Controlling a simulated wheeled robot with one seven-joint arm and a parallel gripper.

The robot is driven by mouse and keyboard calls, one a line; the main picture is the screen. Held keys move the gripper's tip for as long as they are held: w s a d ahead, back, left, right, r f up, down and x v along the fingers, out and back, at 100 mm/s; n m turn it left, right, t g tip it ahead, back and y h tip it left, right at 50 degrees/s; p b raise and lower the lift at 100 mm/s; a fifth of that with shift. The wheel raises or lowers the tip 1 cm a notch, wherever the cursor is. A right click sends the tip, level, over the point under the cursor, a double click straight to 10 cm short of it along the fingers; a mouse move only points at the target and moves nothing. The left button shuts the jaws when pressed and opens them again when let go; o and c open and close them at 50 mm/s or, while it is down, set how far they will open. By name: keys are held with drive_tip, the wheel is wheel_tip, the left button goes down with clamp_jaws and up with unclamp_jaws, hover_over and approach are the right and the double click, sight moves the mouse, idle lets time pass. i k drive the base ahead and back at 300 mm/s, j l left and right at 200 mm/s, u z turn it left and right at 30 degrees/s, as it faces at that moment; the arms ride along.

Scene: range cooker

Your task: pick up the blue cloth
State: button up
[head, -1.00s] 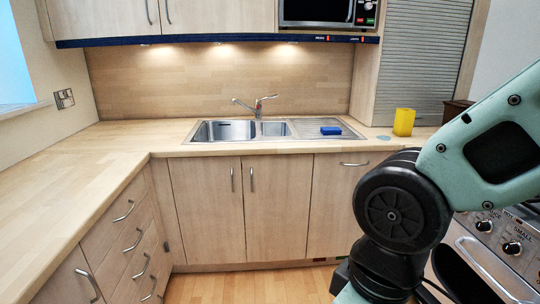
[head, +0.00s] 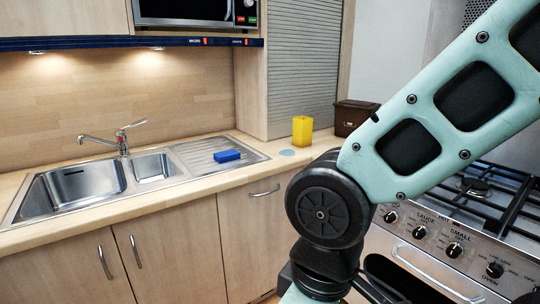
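A small blue block-like thing (head: 227,156), which may be the blue cloth, lies on the ribbed drainboard (head: 190,152) of the sink in the head view. It looks flat and brick-shaped, and nothing covers it. My arm fills the right side of the view, in front of the counter and cooker. My gripper is outside the picture, so its opening and its distance from the blue thing do not show.
A yellow container (head: 302,131) and a brown box (head: 354,117) stand on the counter right of the drainboard. The sink's tap (head: 122,139) rises behind the basins. The range cooker (head: 455,235) is at the right. A microwave (head: 197,12) hangs above.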

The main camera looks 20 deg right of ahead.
sight(224, 156)
drive_tip(key=i+l+u, duration=0.35)
drive_tip(key=i, duration=0.4)
drive_tip(key=i+l+u, duration=0.3)
drive_tip(key=i, duration=0.45)
drive_tip(key=i+l+u, duration=0.35)
drive_tip(key=i+l, duration=0.25)
